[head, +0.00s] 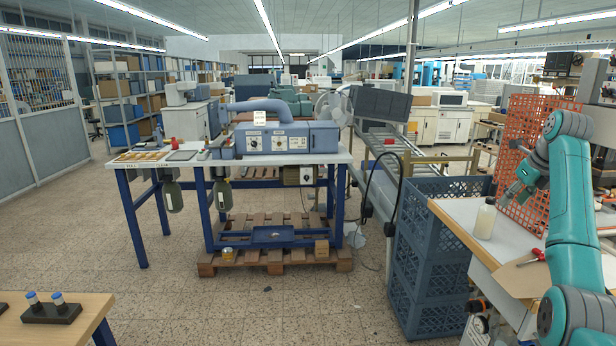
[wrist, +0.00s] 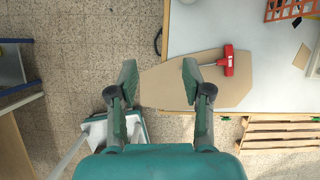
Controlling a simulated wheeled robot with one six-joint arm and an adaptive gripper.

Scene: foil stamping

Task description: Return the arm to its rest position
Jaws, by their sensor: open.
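My teal arm stands folded at the right of the head view, its upper link upright and its forearm bent over toward the workbench. My gripper (wrist: 160,82) points down in the wrist view, with its two dark green fingers wide apart and nothing between them. Below it lie a flat brown cardboard sheet (wrist: 168,90) and a strip of tiled floor. In the head view the gripper end (head: 516,188) is small, above the bench near the bottle. The exact finger gap is hard to see there.
An orange mesh panel (head: 525,130) stands close behind my arm. Blue stacked crates (head: 428,262) stand beside the bench.

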